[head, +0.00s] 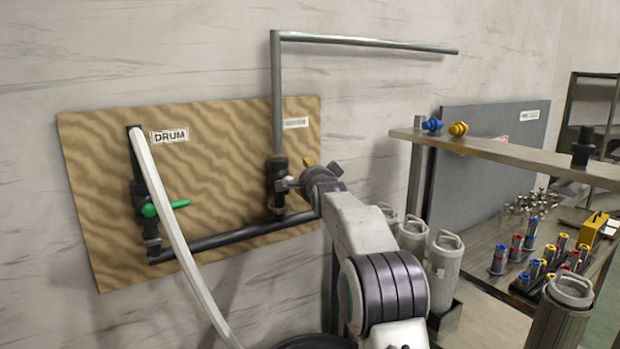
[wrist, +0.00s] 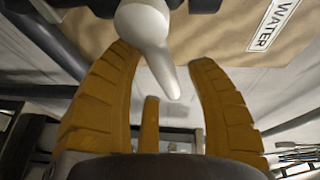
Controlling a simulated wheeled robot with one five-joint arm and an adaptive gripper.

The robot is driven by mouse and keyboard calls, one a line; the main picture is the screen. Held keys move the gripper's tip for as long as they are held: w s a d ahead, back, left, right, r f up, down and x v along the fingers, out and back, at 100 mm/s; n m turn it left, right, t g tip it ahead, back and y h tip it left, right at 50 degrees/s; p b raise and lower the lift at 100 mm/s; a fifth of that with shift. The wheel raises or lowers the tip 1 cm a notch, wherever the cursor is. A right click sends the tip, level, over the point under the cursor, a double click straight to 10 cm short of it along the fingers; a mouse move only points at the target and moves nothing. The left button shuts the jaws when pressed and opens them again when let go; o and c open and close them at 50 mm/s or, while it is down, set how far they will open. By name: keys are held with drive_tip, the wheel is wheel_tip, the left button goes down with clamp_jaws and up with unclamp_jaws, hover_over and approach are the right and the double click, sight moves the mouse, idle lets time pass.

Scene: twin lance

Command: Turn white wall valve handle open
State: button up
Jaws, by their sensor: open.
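The white valve handle (wrist: 150,35) shows at the top middle of the wrist view, a rounded hub with a tapered lever pointing down. My gripper (wrist: 163,58) is open, with ochre fingers to the left and right of the lever and a shorter finger below. Gaps show on both sides, so it is not clamped. In the head view, my gripper (head: 308,165) is at the dark valve body (head: 279,185) on the vertical pipe. There the gripper and wrist mostly hide the handle.
A green-handled valve (head: 165,208) under the DRUM label (head: 170,136) is to the left, with a pale hose (head: 178,230) curving down from it. A WATER label (wrist: 270,26) is beside the white handle. Right of my arm are grey canisters (head: 445,258) and a shelf (head: 540,158).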

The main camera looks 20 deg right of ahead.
drive_tip(key=shift+s, duration=0.1)
drive_tip(key=v, duration=1.1)
drive_tip(key=shift+s, duration=0.4)
drive_tip(key=shift+r, duration=0.1)
